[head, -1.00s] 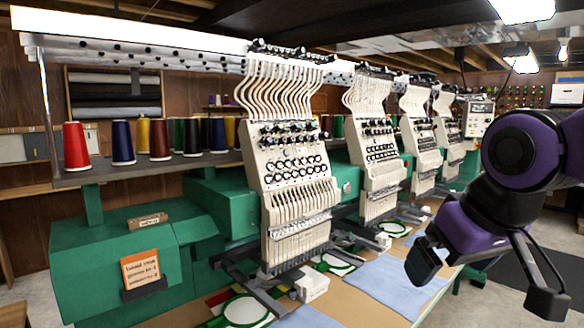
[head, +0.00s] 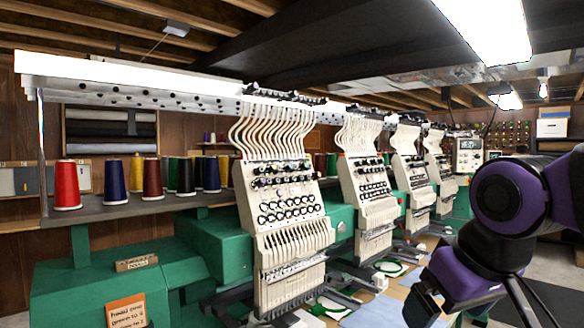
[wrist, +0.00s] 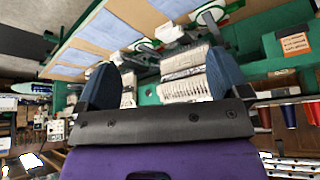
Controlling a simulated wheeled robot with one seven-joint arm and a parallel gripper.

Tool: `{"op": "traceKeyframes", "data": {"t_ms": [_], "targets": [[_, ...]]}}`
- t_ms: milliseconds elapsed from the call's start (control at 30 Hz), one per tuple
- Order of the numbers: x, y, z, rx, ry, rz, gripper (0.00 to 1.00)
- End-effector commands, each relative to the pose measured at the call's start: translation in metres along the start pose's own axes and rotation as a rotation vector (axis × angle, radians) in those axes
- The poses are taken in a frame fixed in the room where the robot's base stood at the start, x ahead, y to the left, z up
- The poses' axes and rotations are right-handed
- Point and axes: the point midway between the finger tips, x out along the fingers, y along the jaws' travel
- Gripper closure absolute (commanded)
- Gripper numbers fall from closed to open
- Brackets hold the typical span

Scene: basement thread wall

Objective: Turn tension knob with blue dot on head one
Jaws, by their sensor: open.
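The nearest embroidery head (head: 282,205) is a cream panel on a green machine, in the middle of the head view. Its rows of round black-and-white tension knobs (head: 290,208) face me. The knobs are too small to show a blue dot. My gripper (head: 462,305) is at the lower right of the head view, well apart from the heads, partly cut off by the bottom edge. In the wrist view my gripper's two blue-grey fingers (wrist: 160,84) stand wide apart with nothing between them. Machine heads (wrist: 185,88) show beyond them, upside down.
More heads (head: 367,195) stand in a row to the right. Thread cones (head: 67,185) stand on the shelf at left. An orange note (head: 126,312) is on the green machine body. Hoops (head: 391,267) and blue cloth (head: 372,314) lie on the table below the heads.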

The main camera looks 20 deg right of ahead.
Motion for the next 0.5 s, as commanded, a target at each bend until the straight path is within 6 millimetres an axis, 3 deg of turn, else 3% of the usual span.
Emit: {"op": "traceKeyframes", "data": {"t_ms": [33, 167, 200, 500], "targets": [[0.0, 0.0, -0.001, -0.002, 0.001, 0.001, 0.18], [-0.001, -0.007, -0.017, -0.033, 0.01, 0.01, 0.48], [-0.001, -0.011, -0.026, -0.053, 0.013, 0.014, 0.52], [0.017, -0.053, -0.133, -0.285, 0.07, 0.006, 0.52]]}}
